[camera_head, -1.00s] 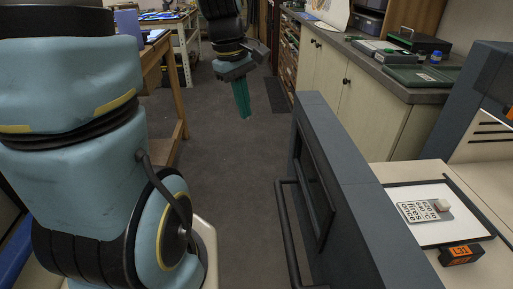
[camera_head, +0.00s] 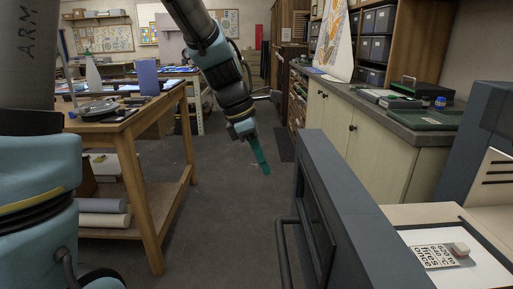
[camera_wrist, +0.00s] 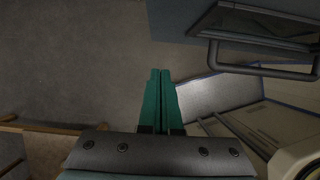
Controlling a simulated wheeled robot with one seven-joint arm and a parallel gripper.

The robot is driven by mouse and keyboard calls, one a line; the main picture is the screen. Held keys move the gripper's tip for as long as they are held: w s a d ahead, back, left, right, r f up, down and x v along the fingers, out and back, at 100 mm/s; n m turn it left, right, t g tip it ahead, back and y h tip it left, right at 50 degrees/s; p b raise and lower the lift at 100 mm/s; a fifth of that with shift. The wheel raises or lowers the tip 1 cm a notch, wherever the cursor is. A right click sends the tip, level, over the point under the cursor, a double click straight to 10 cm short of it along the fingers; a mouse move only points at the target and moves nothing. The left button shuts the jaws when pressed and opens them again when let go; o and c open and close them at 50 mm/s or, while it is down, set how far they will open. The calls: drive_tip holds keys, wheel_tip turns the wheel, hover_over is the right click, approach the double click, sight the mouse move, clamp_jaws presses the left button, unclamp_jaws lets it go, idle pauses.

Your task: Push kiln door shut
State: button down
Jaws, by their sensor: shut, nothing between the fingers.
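The kiln door (camera_head: 352,195) is a thick dark grey panel with a window and a bar handle (camera_head: 284,250). It stands open on the right of the head view. The door (camera_wrist: 265,22) and its handle (camera_wrist: 262,70) also show at the top right of the wrist view. My gripper (camera_head: 265,168) has green fingers pressed together and holds nothing. It hangs over the aisle, left of the door's far end and apart from it. In the wrist view the fingers (camera_wrist: 160,74) point toward bare floor.
A kiln shelf (camera_head: 490,255) with a small printed card (camera_head: 433,256) lies right of the door. A counter with cabinets (camera_head: 340,125) runs along the right. A wooden table (camera_head: 125,125) stands left. The grey aisle floor (camera_head: 215,220) is clear.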

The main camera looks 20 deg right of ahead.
drive_tip(key=s+d+f+p, duration=0.1)
drive_tip(key=s+d+f, duration=0.1)
drive_tip(key=d, duration=0.3)
drive_tip(key=shift+f, duration=0.55)
